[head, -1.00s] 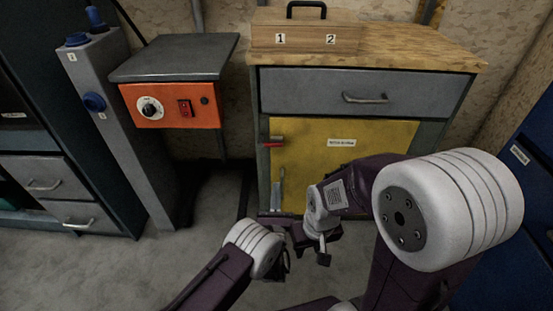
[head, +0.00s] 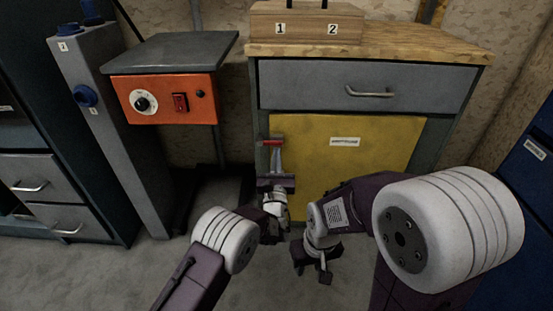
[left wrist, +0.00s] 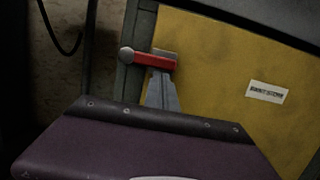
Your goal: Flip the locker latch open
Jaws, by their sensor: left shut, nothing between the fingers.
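The locker has a yellow door (head: 350,165) with a small white label. Its latch is a red lever (head: 272,142) at the door's upper left edge. In the left wrist view the red lever (left wrist: 153,61) lies nearly level, with a round grey knob at its left end. My left gripper (head: 276,158) is shut and empty, pointing up just below the lever. In the left wrist view its grey fingertips (left wrist: 161,90) reach up to the lever's underside; I cannot tell if they touch. My right gripper (head: 322,272) hangs low in front of the door, its jaws unclear.
Above the door are a grey drawer (head: 320,88) and a wooden top with a numbered box (head: 305,25). An orange control box (head: 160,100) stands left, beside a grey post with blue knobs (head: 85,96). A blue cabinet (head: 525,190) is at the right. Floor shows at front left.

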